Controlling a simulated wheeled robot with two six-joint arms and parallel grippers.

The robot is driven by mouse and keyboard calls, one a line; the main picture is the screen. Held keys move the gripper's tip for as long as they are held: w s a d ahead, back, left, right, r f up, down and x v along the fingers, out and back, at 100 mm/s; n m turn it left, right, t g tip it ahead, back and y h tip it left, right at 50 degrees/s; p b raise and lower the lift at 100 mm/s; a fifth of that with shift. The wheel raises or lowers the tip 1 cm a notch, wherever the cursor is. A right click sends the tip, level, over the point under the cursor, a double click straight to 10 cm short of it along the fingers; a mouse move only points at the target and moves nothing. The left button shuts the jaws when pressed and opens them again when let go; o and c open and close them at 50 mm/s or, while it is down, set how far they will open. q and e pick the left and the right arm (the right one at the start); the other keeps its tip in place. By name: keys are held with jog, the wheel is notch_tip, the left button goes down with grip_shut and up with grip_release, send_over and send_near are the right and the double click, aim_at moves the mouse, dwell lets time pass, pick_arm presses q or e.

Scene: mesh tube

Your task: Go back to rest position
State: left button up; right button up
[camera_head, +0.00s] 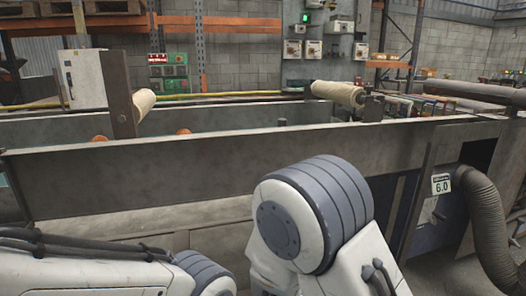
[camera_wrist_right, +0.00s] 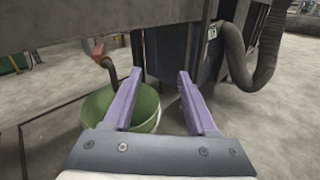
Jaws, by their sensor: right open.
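My right gripper (camera_wrist_right: 160,100) shows in the right wrist view with its two purple fingers spread apart and nothing between them. It points toward the floor beside the machine, with a green bucket (camera_wrist_right: 92,105) behind its left finger. In the head view my two arms show at the bottom, bent in front of the machine, and neither gripper is in that view. My left gripper is out of sight.
A long grey metal trough (camera_head: 230,165) crosses in front of me. Two mesh-covered rollers, a left one (camera_head: 144,103) and a right one (camera_head: 338,93), stick out over it. A ribbed hose (camera_head: 487,225) hangs at the right, near a "6.0" label (camera_head: 441,184). Bare concrete floor (camera_wrist_right: 285,125) is open at the right.

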jog(key=s+d+r+m+g+h, duration=0.1)
jog(key=s+d+m+g+h, duration=0.3)
jog(key=s+d+m+g, duration=0.35)
jog(key=s+a+f+m+g+y, duration=0.2)
jog(key=s+f+m+g+y, duration=0.15)
jog(key=s+m+g, duration=0.55)
jog(key=s+a+r+m+t+y, duration=0.1)
jog(key=s+a+m+y, duration=0.3)
jog(key=a, duration=0.3)
jog(key=s+a+r+m+t+y, duration=0.1)
jog(key=s+a+y, duration=0.4)
jog(key=a+y, duration=0.2)
pick_arm(q)
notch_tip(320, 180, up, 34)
jog(key=p, duration=3.4)
pick_arm(e)
notch_tip(320, 180, up, 34)
jog(key=shift+w+f+g+h, duration=0.15)
jog(key=shift+f+g+h, duration=0.05)
jog(key=shift+g+h, duration=0.15)
